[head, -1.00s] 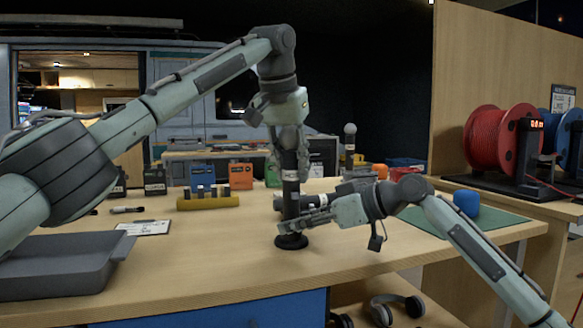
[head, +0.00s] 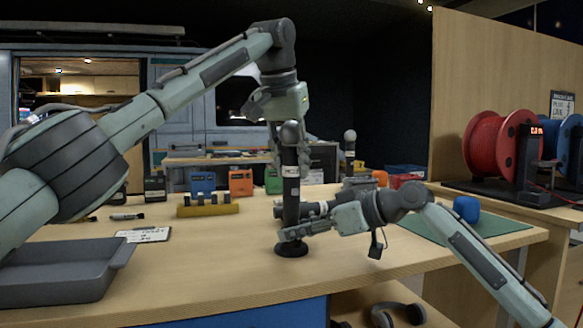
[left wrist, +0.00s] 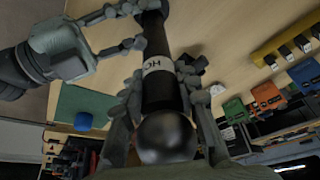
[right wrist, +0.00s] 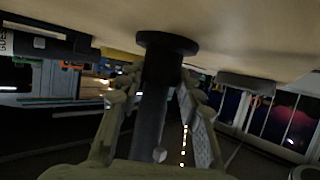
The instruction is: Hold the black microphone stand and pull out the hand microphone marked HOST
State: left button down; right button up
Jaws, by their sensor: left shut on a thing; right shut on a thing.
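The black microphone stand (head: 291,249) is upright on the table near its front edge. The hand microphone marked HOST (head: 291,185) is upright in line above it, with a round dark head and a white label band, partly readable in the left wrist view (left wrist: 158,66). My left gripper (head: 290,157) comes from above and is shut on the microphone, fingers on both sides below its head. My right gripper (head: 292,232) comes from the right and is shut on the stand's shaft (right wrist: 155,85) just above its round base. Whether the microphone's lower end is still inside the stand, I cannot tell.
Another upright microphone (head: 350,146) stands farther back. A yellow rack (head: 208,210) and orange box (head: 241,183) are behind left. A grey tray (head: 60,268) is at the front left. A green mat (head: 475,223) with a blue object (head: 466,208) lies right. Cable reels (head: 490,145) stand far right.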

aim_at(290, 122)
pick_arm(q)
jog(key=shift+r, duration=0.65)
jog(key=shift+r, duration=0.3)
jog(key=shift+r, duration=0.45)
jog(key=shift+w+d+r, duration=0.1)
jog(key=shift+r, duration=1.35)
pick_arm(e)
jog(key=o, duration=1.3)
